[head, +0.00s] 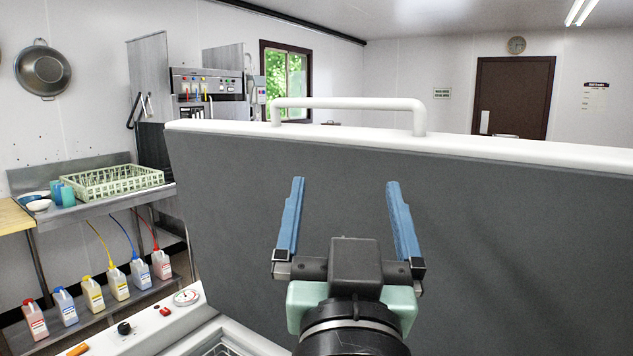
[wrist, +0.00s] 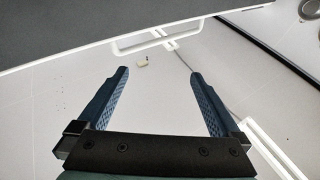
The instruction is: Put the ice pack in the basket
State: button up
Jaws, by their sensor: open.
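I cannot make out an ice pack in either view. My gripper (head: 344,182) is open and empty, its two blue fingers spread in front of a raised grey lid; the fingers also show in the wrist view (wrist: 158,74) with nothing between them. At the bottom of the head view, a bit of a wire basket (head: 224,349) shows inside the white-rimmed chest. Most of the chest's inside is out of view or hidden by my arm.
The grey lid (head: 230,190) with a white handle (head: 350,103) stands upright across the middle. A steel counter at left holds a pale green rack (head: 112,181) and blue cups. Several bottles stand on a shelf below. A gauge (head: 187,297) sits on the chest rim.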

jog(key=s+a+r+n+t+y, duration=0.1)
jog(key=s+r+t, duration=0.4)
jog(key=s+r, duration=0.5)
jog(key=shift+a+r, duration=0.7)
jog(key=shift+a, duration=0.2)
